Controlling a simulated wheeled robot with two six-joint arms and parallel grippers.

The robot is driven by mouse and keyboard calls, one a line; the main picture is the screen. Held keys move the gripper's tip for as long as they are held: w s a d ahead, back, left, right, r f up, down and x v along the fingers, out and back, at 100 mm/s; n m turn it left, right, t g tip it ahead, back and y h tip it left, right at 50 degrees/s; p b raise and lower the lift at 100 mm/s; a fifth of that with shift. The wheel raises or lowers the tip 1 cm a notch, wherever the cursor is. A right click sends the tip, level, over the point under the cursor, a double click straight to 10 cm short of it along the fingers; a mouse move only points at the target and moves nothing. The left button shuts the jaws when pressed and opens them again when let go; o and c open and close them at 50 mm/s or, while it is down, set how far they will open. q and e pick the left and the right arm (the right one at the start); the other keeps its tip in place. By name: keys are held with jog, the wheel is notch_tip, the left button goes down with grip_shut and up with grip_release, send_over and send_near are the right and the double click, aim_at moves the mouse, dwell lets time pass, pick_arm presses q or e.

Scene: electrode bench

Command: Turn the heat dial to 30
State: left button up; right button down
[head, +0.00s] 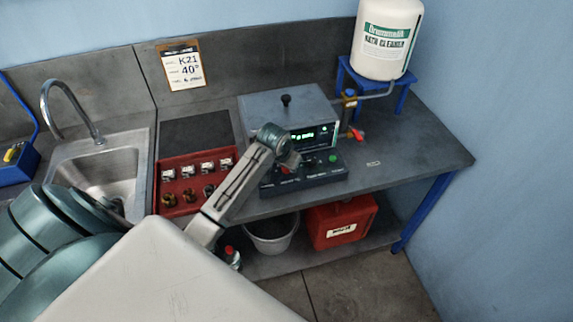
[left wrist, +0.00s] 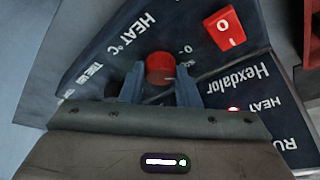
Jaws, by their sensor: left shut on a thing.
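The heat dial is a round red knob (left wrist: 160,68) beside the "HEAT °C" lettering in the left wrist view. My left gripper (left wrist: 160,84) has a finger on each side of the knob and is shut on it. In the head view my left gripper (head: 288,164) reaches down to the dark control panel (head: 318,178) at the front of the grey bath unit (head: 270,101), and the dial is largely hidden there. The pointer and the dial's setting cannot be read. A green-lit display (head: 307,137) is partly covered by my arm. My right gripper is not in view.
A red rocker switch (left wrist: 224,29) sits close to the dial. A green button (head: 333,158) is on the panel. A clipboard card (head: 184,70) on the wall reads K21 and 40°. The bench right is mostly clear.

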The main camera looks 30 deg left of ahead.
pick_arm(q)
jog(key=shift+m, duration=0.6)
jog(key=shift+h, duration=0.3)
jog(key=o, duration=1)
